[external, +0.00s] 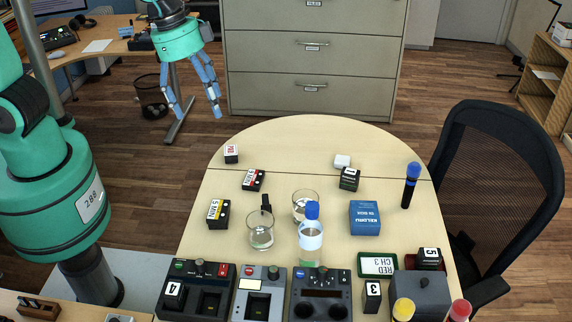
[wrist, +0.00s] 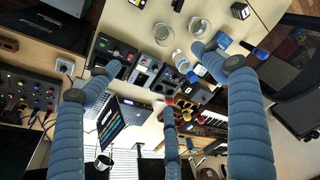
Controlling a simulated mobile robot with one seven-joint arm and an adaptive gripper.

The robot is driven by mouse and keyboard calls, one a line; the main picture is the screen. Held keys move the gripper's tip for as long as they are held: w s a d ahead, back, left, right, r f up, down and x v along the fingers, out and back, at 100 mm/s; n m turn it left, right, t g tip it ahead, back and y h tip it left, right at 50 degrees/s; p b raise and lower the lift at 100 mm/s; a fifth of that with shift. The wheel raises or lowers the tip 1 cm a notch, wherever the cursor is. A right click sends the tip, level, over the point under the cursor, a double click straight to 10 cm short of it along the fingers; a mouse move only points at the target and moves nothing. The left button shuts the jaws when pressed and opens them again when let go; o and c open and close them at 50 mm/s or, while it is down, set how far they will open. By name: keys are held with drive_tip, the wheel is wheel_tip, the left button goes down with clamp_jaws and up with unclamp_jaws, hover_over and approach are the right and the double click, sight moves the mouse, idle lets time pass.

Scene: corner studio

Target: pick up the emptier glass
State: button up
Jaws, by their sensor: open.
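Two clear glasses stand on the pale round-ended table. The nearer glass (external: 260,236) is left of the bottle; the other glass (external: 300,203) stands behind the bottle and is partly hidden by it. Both also show near the top of the wrist view, one glass (wrist: 163,35) to the left and one glass (wrist: 198,27) to the right. I cannot clearly tell their fill levels. My gripper (external: 197,115) is open and empty, with its blue fingers spread pointing down. It is well above and behind the table's far left edge, apart from both glasses.
A clear bottle (external: 311,240) with a blue cap stands close to the glasses. A dark upright clip-like object (external: 266,203) is beside the nearer glass. A blue box (external: 365,217) and a blue-topped marker (external: 411,187) are to the right. Several control devices line the front.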

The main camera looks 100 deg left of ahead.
drive_tip(key=w+f+m+g, duration=0.2)
drive_tip(key=w+f, duration=0.6)
drive_tip(key=f, duration=0.6)
drive_tip(key=m+p, duration=0.1)
approach(261, 234)
drive_tip(key=a, duration=0.4)
drive_tip(key=shift+w+d+f+g, duration=0.1)
drive_tip(key=shift+d+f+g, duration=0.05)
drive_tip(key=shift+f+g, duration=0.25)
drive_tip(key=shift+f+b, duration=0.5)
drive_tip(key=shift+f, duration=3.75)
drive_tip(key=shift+f, duration=0.1)
drive_tip(key=shift+f+b, duration=0.5)
drive_tip(key=shift+f, duration=2)
